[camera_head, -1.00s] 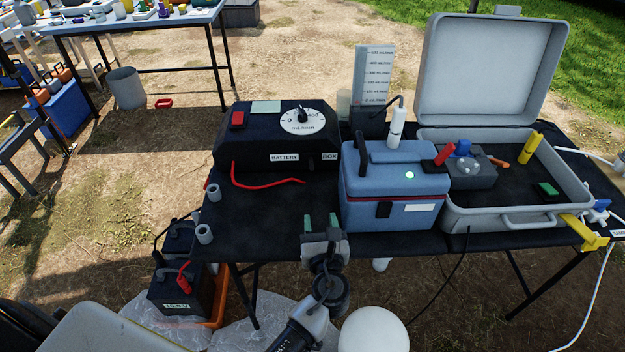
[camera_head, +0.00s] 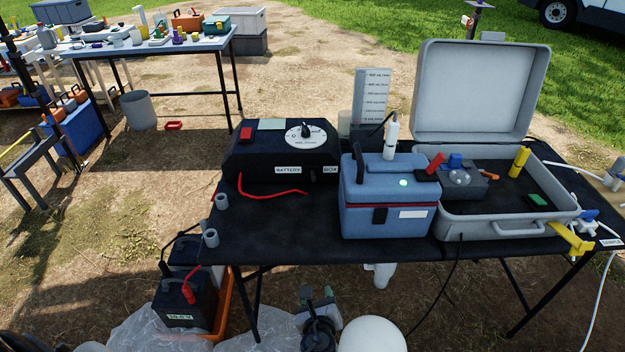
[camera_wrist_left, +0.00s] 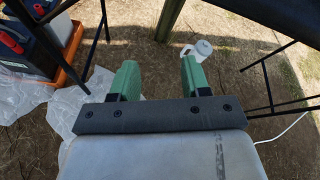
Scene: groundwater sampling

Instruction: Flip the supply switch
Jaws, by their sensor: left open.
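The black battery box (camera_head: 285,153) stands on the left part of the black table. A red switch-like block (camera_head: 245,133) sits at the left of its top, and a round white dial with a black knob (camera_head: 305,132) sits to the right. I cannot read which of them is the supply switch. My left gripper (camera_head: 318,294), with green fingers, is in front of and below the table's front edge, away from the battery box. It is open and empty, as the left wrist view (camera_wrist_left: 157,78) also shows. My right gripper is not in view.
A blue cooler (camera_head: 388,195) and an open grey case (camera_head: 500,226) fill the table's middle and right. A red cable (camera_head: 272,193) lies before the battery box. Two small grey cups (camera_head: 211,238) stand at the left edge.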

